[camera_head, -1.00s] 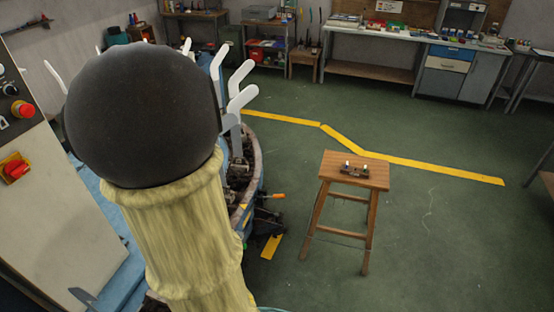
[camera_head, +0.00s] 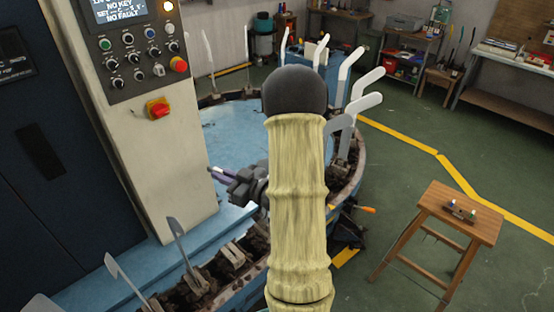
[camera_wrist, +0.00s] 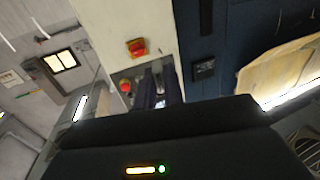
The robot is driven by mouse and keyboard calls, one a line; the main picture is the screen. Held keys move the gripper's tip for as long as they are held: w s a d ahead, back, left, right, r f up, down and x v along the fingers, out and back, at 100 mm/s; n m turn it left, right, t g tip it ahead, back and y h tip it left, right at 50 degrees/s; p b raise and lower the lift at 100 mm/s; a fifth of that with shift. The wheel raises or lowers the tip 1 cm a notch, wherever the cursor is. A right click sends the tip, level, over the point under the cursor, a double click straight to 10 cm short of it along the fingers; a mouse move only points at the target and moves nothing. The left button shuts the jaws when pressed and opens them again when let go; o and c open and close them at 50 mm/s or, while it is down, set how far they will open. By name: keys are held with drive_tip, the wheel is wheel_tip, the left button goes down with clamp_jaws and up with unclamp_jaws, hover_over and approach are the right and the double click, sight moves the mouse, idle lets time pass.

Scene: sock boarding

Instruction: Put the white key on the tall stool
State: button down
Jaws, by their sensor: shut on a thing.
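My gripper (camera_head: 213,171) is in front of the control cabinet, left of my sleeved arm in the head view. In the wrist view, my gripper (camera_wrist: 158,78) shows its two dark fingers close together, pointing toward the panel. A small pale thing (camera_wrist: 160,103) shows between them, probably the white key; most of it is hidden. The tall wooden stool (camera_head: 435,206) stands at the right, well away from my gripper. A small dark holder (camera_head: 460,211) with a pale-tipped and a green-tipped piece sits on its seat.
The control cabinet (camera_head: 135,150) has buttons, a red switch (camera_head: 158,108) and a screen (camera_head: 118,10) reading "NO KEY" and "NO FAULT". A round blue machine (camera_head: 225,130) with upright white sock forms lies between cabinet and stool. Green floor is clear around the stool.

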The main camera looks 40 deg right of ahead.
drive_tip(key=a+f+y, duration=0.1)
drive_tip(key=a+f, duration=0.3)
drive_tip(key=f, duration=0.4)
drive_tip(key=s+a+f+n+y, duration=0.1)
drive_tip(key=a+f, duration=0.4)
drive_tip(key=f, duration=0.3)
drive_tip(key=s+a+f+g+y, duration=0.1)
drive_tip(key=a+f, duration=0.4)
drive_tip(key=f, duration=0.3)
drive_tip(key=shift+a+n, duration=0.15)
drive_tip(key=shift+n, duration=0.25)
